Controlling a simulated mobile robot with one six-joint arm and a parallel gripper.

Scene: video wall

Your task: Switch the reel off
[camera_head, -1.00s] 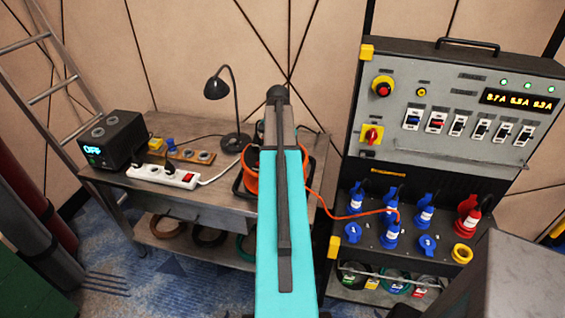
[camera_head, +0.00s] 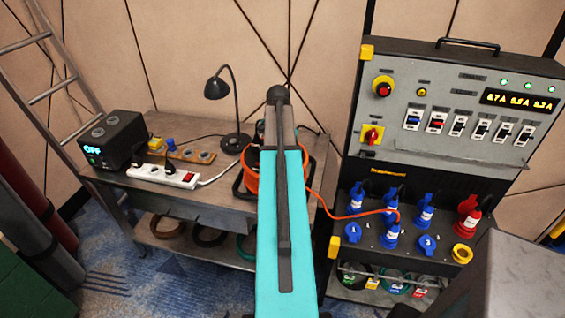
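An orange cable reel (camera_head: 251,180) stands on the right end of the wooden bench. My own teal arm covers most of it, so its switch is hidden. An orange cable (camera_head: 345,215) runs from the reel to a blue plug (camera_head: 391,232) on the power distribution box (camera_head: 455,150). My gripper is not in view; the arm stretches away toward the reel and hides what lies behind its far end.
On the bench (camera_head: 215,205) are a black unit with a lit display (camera_head: 112,140), a white power strip (camera_head: 162,175) with a red switch, and a black desk lamp (camera_head: 217,88). A ladder (camera_head: 40,70) leans at the left. A grey surface (camera_head: 515,270) fills the lower right.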

